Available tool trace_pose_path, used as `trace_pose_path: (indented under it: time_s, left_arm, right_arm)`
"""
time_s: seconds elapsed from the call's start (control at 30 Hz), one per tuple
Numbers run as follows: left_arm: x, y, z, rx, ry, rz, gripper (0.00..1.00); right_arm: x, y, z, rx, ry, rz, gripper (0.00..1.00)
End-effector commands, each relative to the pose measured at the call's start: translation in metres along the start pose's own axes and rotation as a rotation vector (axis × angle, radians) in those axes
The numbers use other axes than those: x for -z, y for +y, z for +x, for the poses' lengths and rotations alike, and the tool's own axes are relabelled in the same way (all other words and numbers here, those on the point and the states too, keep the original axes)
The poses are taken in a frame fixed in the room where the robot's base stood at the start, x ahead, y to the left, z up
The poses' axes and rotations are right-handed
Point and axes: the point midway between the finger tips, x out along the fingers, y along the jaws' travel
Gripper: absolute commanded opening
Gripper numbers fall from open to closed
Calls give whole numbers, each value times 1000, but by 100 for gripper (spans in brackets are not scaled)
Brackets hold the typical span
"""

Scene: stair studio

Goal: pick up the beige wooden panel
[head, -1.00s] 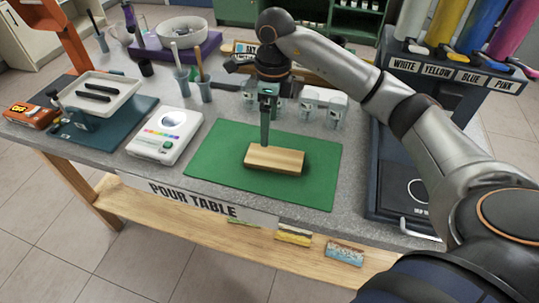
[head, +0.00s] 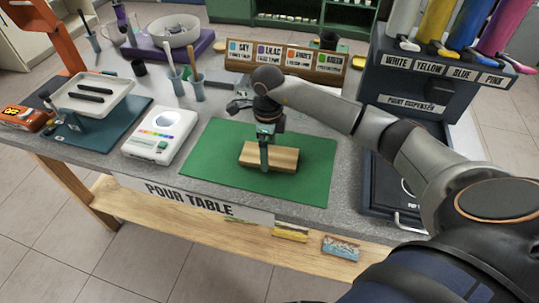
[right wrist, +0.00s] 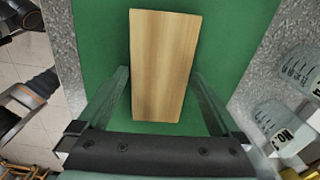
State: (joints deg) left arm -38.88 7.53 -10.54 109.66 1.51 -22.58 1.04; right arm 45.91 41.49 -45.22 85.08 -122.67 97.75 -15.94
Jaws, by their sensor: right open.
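The beige wooden panel (head: 284,158) lies flat on the green mat (head: 215,160) on the table. It also shows in the right wrist view (right wrist: 163,62), lying between the two finger lines. My right gripper (head: 264,165) is over the panel, pointing down. In the right wrist view its fingers (right wrist: 160,82) stand open on either side of the panel, with green mat visible between each finger and the panel's edges. Whether the fingertips reach down to the mat is hard to tell. My left gripper is not in view.
A white scale-like device (head: 161,136) stands left of the mat. A dark paint dispenser (head: 420,95) and tray stand at the right. Cups with sticks (head: 197,88) and a wooden label rack (head: 285,62) are behind. White bottles (right wrist: 290,125) show in the right wrist view.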

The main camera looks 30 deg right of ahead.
Motion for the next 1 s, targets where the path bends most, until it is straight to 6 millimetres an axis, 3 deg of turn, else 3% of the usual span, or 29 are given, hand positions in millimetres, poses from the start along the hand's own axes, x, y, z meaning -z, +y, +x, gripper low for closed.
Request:
trace_pose_path:
  time_s: [0.27, 0.87, 1.0]
  left_arm:
    - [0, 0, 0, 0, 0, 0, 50]
    - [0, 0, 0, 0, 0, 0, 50]
    - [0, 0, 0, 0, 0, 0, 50]
  right_arm:
    - [0, 0, 3, 0, -2, -1, 99]
    - [0, 0, 3, 0, -2, -1, 31]
    - [-1, 0, 2, 1, -2, -1, 29]
